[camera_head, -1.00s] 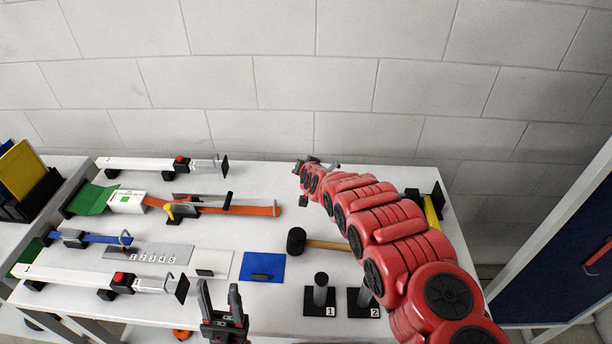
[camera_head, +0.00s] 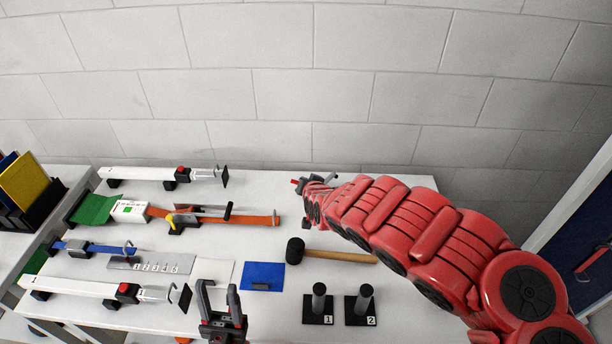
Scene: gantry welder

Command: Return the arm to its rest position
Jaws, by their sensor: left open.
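My left gripper (camera_head: 220,308) shows at the bottom centre, pointing up in the picture. Its two dark fingers are apart with nothing between them. They show at the front edge of the white table, in front of the white plate (camera_head: 213,270) and left of the blue plate (camera_head: 263,276). My right arm is the large red one coming in from the lower right. It reaches over the right part of the table, and its gripper (camera_head: 313,181) is a small dark shape at the table's back edge. Whether its jaws are open is too small to tell.
The white table (camera_head: 240,182) holds a mallet (camera_head: 332,255), two black stands numbered 1 (camera_head: 318,306) and 2 (camera_head: 362,306), white clamp bars (camera_head: 95,289), an orange strap (camera_head: 255,220) and a numbered grey plate (camera_head: 150,263). A block wall stands behind.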

